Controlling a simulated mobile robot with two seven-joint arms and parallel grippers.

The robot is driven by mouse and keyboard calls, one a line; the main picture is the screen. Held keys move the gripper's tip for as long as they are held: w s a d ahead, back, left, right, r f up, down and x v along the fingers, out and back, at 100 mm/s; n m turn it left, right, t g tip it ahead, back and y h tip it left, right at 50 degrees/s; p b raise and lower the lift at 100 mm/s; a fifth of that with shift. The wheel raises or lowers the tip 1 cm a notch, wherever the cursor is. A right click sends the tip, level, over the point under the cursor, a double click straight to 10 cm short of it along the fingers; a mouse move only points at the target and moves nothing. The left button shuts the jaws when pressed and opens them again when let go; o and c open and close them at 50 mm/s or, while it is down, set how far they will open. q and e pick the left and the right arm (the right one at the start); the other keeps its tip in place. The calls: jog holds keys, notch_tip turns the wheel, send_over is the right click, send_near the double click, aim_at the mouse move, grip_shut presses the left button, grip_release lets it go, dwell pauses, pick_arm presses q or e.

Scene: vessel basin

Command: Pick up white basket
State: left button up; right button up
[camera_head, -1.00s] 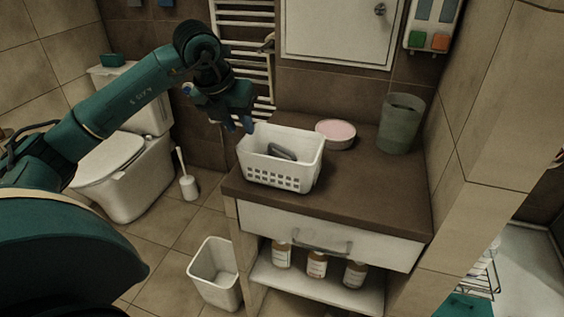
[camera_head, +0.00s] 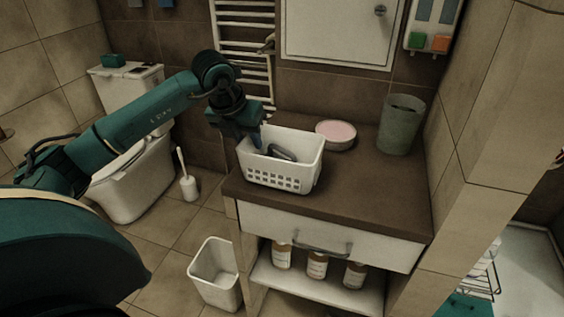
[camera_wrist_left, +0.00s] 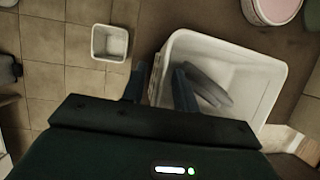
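The white basket (camera_head: 278,180) stands upright near the left edge of the brown counter (camera_head: 375,195), with a dark grey object (camera_head: 281,153) inside. My left gripper (camera_head: 252,143) is at the basket's left end, pointing down. In the left wrist view, my left gripper (camera_wrist_left: 158,84) has its blue fingers apart, one outside and one inside the left wall of the white basket (camera_wrist_left: 258,62). A gap shows between the fingers and the wall, so it is open. My right gripper is not in view.
A round pink-topped container (camera_head: 336,134) sits behind the basket and a grey-green cup (camera_head: 401,125) stands at the back right. The counter's front right is clear. A towel radiator (camera_head: 246,45) is on the wall behind my left arm. A white bin (camera_head: 214,275) stands on the floor.

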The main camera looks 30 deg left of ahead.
pick_arm(q)
jog(key=shift+f, duration=0.2)
jog(key=shift+c, duration=0.5)
grip_shut()
